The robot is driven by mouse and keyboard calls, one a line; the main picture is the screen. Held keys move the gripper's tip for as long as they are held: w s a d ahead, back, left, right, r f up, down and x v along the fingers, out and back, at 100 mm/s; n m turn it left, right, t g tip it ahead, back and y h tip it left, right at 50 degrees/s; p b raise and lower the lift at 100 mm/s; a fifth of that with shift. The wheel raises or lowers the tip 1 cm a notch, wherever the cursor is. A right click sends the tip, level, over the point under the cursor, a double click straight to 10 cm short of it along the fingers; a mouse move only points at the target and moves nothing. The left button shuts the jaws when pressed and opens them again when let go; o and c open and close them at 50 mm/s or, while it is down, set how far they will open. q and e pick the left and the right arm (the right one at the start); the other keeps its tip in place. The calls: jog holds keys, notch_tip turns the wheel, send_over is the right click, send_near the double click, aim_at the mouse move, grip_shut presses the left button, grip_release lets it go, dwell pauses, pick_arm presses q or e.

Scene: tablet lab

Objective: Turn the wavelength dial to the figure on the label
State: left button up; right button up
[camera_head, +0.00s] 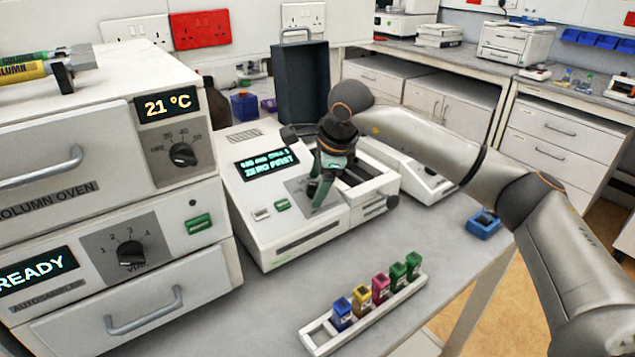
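A white spectrophotometer-like instrument (300,235) stands on the bench in the middle. Its display (267,163) reads "ZERO FIRST" under a smaller line that is hard to read. A grey dial panel (296,187) sits to the right of the display. My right gripper (318,198) points down over this panel with its green fingers at the dial's place. The fingers hide the dial, so its setting and whether they grip it cannot be told. No label with a readable wavelength figure shows. My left gripper is not in view.
A white rack (318,337) with several coloured vials stands at the front. The column oven (65,145) sits on the autosampler (75,270) at left. A dark open case (300,85) stands behind the instrument. A blue item (484,226) lies near the bench's right edge.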

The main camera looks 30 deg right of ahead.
jog(key=v, duration=1.2)
jog(key=shift+r, duration=0.25)
jog(key=shift+s, duration=0.15)
